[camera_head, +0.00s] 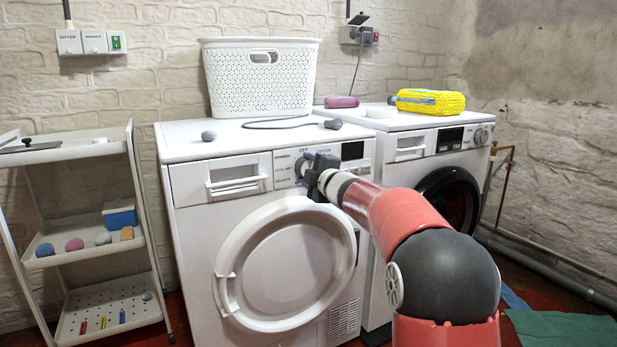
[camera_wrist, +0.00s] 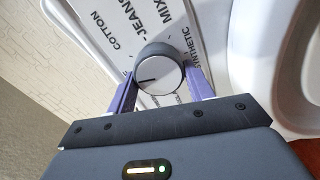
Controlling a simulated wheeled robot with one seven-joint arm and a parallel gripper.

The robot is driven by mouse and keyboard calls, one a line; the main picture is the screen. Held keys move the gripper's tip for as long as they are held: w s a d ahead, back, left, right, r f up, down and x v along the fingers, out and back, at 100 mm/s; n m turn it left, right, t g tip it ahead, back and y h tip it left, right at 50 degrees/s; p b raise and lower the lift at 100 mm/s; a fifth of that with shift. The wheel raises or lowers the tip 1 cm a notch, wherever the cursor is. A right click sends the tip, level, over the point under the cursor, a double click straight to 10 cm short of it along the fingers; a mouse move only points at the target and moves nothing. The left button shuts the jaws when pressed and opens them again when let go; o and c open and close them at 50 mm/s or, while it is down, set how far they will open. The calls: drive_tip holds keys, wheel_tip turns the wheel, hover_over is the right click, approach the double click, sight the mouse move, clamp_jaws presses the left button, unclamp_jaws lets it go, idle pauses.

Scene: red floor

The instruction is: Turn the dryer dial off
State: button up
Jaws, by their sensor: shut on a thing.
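The dryer (camera_head: 190,205) is the white machine on the left, with a round white door. Its dial (camera_wrist: 158,72) is a round grey knob with a dark rim and a dark pointer line, set in a panel (camera_wrist: 128,30) lettered COTTON, JEANS, MIX and SYNTHETIC. In the wrist view the pointer line runs toward the left. My gripper (camera_wrist: 160,92) has one purple finger on each side of the dial and is shut on it. In the head view my gripper (camera_head: 314,172) is at the dryer's control panel and hides most of the dial.
A white basket (camera_head: 260,95), a dark cord and small grey items lie on the dryer top. A second washer (camera_head: 408,145) stands to the right, bearing a yellow package (camera_head: 430,102). A white shelf cart (camera_head: 75,155) stands left. The dryer door (camera_head: 290,262) is below my gripper.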

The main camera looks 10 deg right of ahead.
drive_tip(key=shift+f+n+b, duration=0.15)
drive_tip(key=shift+n+b, duration=0.45)
drive_tip(key=shift+n, duration=0.6)
drive_tip(key=o, duration=1)
drive_tip(key=shift+c, duration=0.2)
drive_tip(key=v, duration=0.7)
drive_tip(key=shift+s+b, duration=0.35)
